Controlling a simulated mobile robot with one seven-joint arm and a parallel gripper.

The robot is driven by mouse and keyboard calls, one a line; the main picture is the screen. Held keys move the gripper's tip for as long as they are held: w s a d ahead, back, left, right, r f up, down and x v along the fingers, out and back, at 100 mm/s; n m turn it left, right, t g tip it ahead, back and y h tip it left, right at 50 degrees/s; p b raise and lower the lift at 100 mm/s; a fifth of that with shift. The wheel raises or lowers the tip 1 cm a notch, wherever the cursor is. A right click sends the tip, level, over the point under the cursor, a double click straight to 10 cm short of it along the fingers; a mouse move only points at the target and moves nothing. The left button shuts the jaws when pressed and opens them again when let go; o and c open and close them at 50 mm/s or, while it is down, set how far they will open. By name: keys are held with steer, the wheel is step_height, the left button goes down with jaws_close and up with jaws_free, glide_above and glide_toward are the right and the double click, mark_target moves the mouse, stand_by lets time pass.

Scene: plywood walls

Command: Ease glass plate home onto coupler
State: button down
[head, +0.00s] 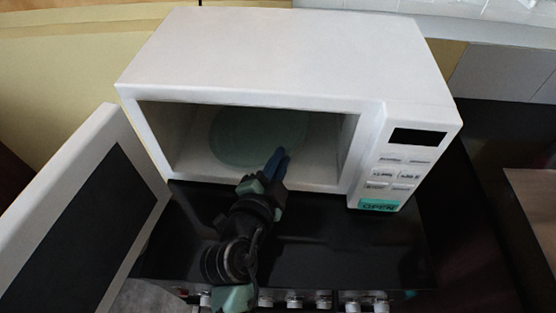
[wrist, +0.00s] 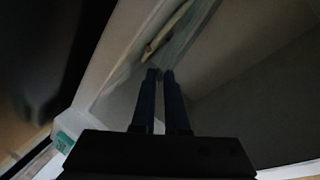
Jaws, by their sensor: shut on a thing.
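The glass plate (head: 235,135) is a round, pale green, see-through disc inside the open white microwave (head: 270,55). My gripper (head: 281,153) reaches in through the front opening, its blue fingers at the plate's near right edge. In the wrist view the two fingers (wrist: 160,74) are close together, shut on the rim of the plate (wrist: 186,42), which shows as a thin pale band running up from the tips. The coupler cannot be made out. Whether the plate touches the cavity floor I cannot tell.
The microwave door (head: 95,215) hangs wide open at the left. The control panel with a green OPEN button (head: 379,204) is at the right of the opening. The cavity walls are close around the plate. A black stovetop (head: 340,235) lies below, with knobs along its front.

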steer(key=c, duration=0.9)
jaws_free()
steer(key=shift+d, duration=0.1)
steer(key=shift+o, duration=0.2)
steer(key=b+v, duration=0.2)
steer(key=v, duration=1.1)
steer(key=shift+b, duration=0.4)
